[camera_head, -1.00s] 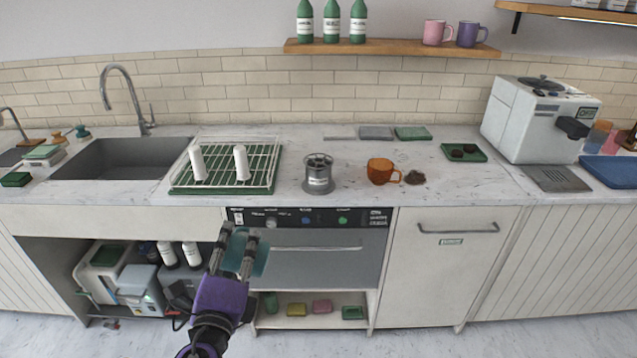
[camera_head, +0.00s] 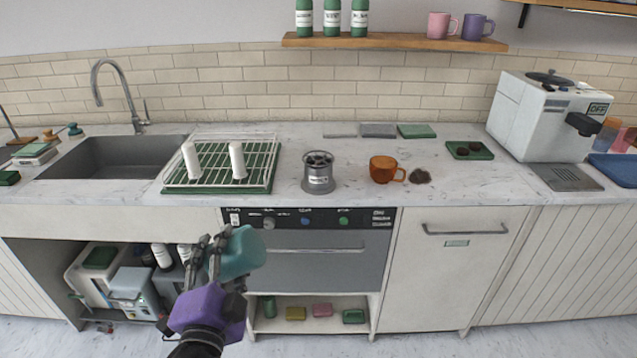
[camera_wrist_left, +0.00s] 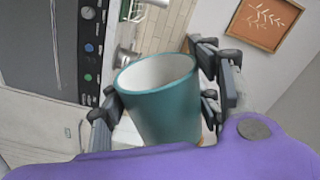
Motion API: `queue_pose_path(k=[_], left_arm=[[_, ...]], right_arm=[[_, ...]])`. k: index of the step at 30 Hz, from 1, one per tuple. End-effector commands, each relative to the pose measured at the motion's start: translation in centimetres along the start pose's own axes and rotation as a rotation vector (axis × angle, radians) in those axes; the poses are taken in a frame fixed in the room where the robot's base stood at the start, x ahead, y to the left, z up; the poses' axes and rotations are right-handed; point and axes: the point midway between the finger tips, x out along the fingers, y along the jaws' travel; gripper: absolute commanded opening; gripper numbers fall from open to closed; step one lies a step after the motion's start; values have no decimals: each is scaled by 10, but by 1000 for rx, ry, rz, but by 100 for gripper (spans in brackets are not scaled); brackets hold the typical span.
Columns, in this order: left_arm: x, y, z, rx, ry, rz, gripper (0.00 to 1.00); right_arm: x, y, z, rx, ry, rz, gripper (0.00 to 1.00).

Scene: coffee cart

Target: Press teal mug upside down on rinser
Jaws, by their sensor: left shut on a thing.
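The teal mug (camera_head: 242,253) is held in my left gripper (camera_head: 218,252), in front of the counter and below its top edge. In the left wrist view the mug (camera_wrist_left: 162,105) sits between the two fingers (camera_wrist_left: 160,100). Its white, empty-looking inside shows at the end away from the wrist. In the head view the mug lies tilted on its side, and its handle cannot be made out. The rinser appears to be the grey metal cylinder with a spoked top (camera_head: 318,178) on the counter, up and to the right of the mug, apart from it. My right gripper is not in view.
A green drying rack (camera_head: 262,186) with two white cylinders stands left of the metal cylinder. An orange mug (camera_head: 382,170) and a dark heap (camera_head: 420,177) are to its right. The counter front and oven (camera_head: 320,262) lie beyond the held mug.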

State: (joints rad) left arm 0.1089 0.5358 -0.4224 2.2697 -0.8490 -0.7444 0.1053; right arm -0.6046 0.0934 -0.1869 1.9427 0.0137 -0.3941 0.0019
Motion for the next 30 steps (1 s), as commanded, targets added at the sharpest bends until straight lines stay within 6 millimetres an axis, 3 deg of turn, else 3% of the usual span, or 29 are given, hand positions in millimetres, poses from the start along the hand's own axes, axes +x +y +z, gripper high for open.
queue_pose_path(k=[9,19,30], left_arm=[[0,-3,-2,-40,3,-5,21],[0,-2,-1,-506,-1,-5,21],[0,-3,-2,-584,1,-6,21]], right_arm=[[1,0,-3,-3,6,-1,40],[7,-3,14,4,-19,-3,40],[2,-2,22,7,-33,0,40]])
